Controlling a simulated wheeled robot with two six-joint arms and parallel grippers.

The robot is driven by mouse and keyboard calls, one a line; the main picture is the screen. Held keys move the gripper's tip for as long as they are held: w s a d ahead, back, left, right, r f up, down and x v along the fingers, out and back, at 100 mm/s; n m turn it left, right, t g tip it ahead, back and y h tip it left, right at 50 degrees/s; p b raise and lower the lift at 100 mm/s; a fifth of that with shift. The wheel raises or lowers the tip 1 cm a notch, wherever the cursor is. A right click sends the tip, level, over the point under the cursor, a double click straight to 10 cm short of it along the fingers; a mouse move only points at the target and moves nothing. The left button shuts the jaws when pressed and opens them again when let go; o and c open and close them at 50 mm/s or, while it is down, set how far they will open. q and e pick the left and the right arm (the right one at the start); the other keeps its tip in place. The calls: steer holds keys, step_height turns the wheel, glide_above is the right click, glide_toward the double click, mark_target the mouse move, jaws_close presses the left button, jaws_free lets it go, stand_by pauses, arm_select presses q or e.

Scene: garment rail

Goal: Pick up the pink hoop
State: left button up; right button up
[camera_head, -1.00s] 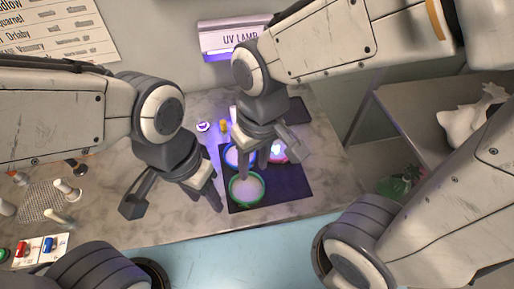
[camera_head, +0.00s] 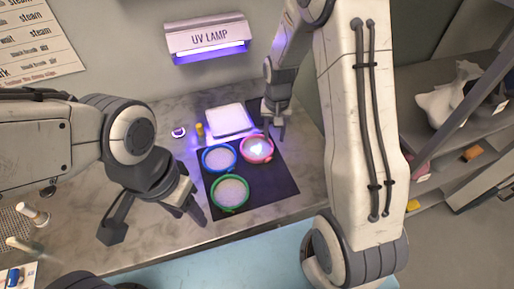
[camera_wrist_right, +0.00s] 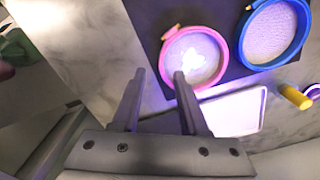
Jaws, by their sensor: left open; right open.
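The pink hoop (camera_head: 257,149) lies on the dark mat (camera_head: 280,188), with pale fabric and a bright white shape inside it. It also shows in the right wrist view (camera_wrist_right: 193,58). My right gripper (camera_head: 273,134) is open and empty at the hoop's right back side. In the right wrist view, one fingertip of that gripper (camera_wrist_right: 160,75) overlaps the hoop's rim and the other is outside it. Whether it touches is unclear. My left gripper (camera_head: 156,224) is open and empty, left of the mat over the counter.
A blue hoop (camera_head: 219,158) and a green hoop (camera_head: 230,193) lie left of the pink one. Shelves (camera_head: 468,135) are at right.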

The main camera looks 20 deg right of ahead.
mark_target(272, 148)
steer(key=f, duration=0.2)
steer(key=f+p, duration=0.1)
steer(key=f, duration=0.2)
steer(key=shift+s+a, duration=0.1)
steer(key=shift+a, duration=0.1)
jaws_close()
steer(key=shift+r, duration=0.1)
